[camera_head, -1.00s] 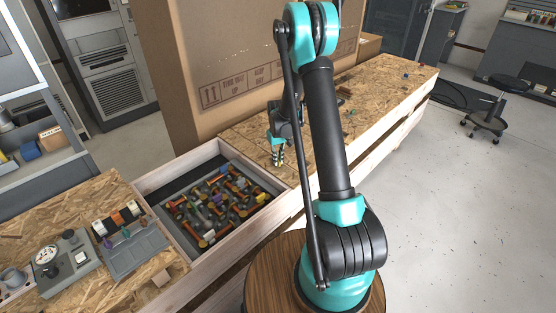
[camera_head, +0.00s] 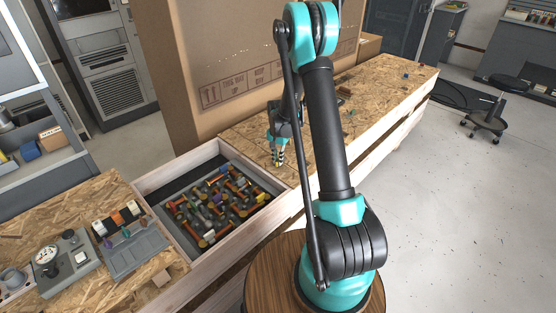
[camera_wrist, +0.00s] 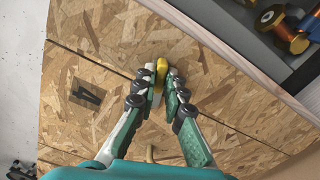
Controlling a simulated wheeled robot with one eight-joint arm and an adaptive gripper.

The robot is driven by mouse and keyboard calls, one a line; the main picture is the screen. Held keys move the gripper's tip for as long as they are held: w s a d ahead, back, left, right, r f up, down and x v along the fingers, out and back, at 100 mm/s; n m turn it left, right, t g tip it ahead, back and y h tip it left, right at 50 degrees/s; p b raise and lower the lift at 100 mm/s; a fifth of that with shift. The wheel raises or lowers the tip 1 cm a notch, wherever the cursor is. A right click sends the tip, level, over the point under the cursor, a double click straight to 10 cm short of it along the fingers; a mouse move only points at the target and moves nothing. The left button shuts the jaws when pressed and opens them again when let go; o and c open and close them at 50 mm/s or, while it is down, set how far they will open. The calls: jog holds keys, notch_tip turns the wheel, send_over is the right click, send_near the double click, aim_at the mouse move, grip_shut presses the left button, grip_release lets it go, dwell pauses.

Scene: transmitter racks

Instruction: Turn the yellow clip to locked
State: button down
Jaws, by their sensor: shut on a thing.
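The yellow clip (camera_wrist: 162,67) shows at the fingertips of my gripper (camera_wrist: 160,84) in the wrist view, above a seam between two chipboard panels. My gripper's green and grey fingers are closed in on both sides of it, and they hide part of the clip. In the head view my gripper (camera_head: 278,158) points down at the chipboard top, just beyond the open drawer-like bin. A yellow bit shows at its tips there, too small to tell how the clip is turned.
An open wooden bin (camera_head: 285,191) holding a tray of orange, purple and grey spools lies close to my gripper. A large cardboard box (camera_head: 215,60) stands behind. A dark slot-like mark (camera_wrist: 87,97) and a small tan hook-like piece (camera_wrist: 150,153) are on the chipboard.

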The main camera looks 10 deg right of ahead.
jog(key=shift+m, duration=1.7)
jog(key=c, duration=1.6)
grip_release()
notch_tip(320, 180, up, 12)
